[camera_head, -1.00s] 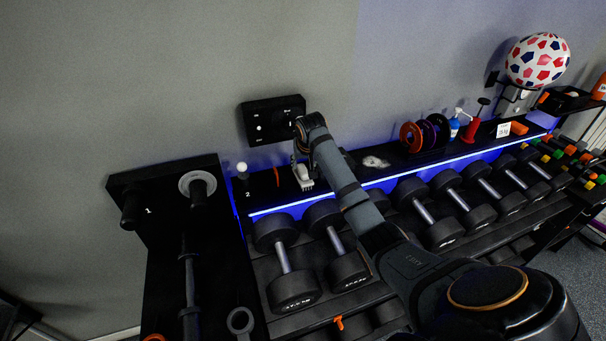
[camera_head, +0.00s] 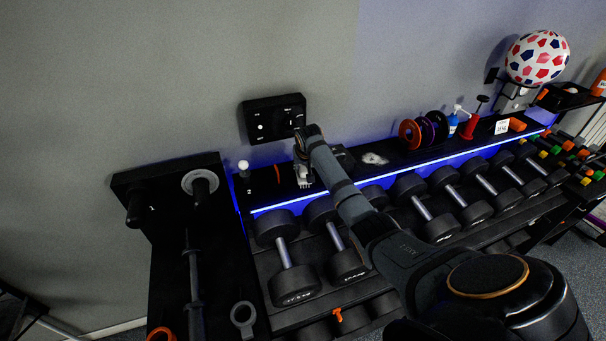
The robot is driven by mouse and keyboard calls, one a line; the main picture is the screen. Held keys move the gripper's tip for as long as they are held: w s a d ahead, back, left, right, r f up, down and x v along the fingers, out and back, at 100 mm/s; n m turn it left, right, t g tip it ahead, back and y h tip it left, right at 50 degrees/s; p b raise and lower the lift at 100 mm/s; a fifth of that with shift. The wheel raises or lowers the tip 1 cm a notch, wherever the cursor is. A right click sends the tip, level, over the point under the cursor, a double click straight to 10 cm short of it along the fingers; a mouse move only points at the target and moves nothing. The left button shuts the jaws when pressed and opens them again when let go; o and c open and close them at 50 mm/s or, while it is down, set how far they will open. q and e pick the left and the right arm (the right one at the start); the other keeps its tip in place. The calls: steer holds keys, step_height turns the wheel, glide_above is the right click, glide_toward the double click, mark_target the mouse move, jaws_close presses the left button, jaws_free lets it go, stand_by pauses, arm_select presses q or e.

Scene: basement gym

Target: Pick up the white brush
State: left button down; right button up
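The white brush (camera_head: 304,180) stands at the left part of the black shelf top, its lower part showing with bristles near the shelf's front edge. My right arm reaches in from the lower right. My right gripper (camera_head: 301,160) points down directly over the brush and overlaps its upper part. The fingers are small and dark, so I cannot tell whether they are open or closed on it. My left gripper is not in view.
A black wall box (camera_head: 274,118) is close behind my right gripper. An orange item (camera_head: 278,174) and a white-topped item (camera_head: 243,168) stand left of the brush. A pale lump (camera_head: 374,159) lies to the right. Dumbbells (camera_head: 286,262) fill the rack below.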

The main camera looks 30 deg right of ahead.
jaws_close()
steer(key=shift+d+r+b, duration=0.1)
steer(key=shift+r+b, duration=0.15)
steer(key=shift+b, duration=0.15)
step_height(320, 180, up, 2)
steer(key=shift+w+b, duration=0.1)
steer(key=shift+b, duration=1.15)
steer(key=s+d+r+b, duration=0.7)
steer(key=s+d+r, duration=0.2)
steer(key=s+r, duration=0.1)
steer(key=shift+s+r, duration=0.3)
steer(key=shift+s, duration=0.1)
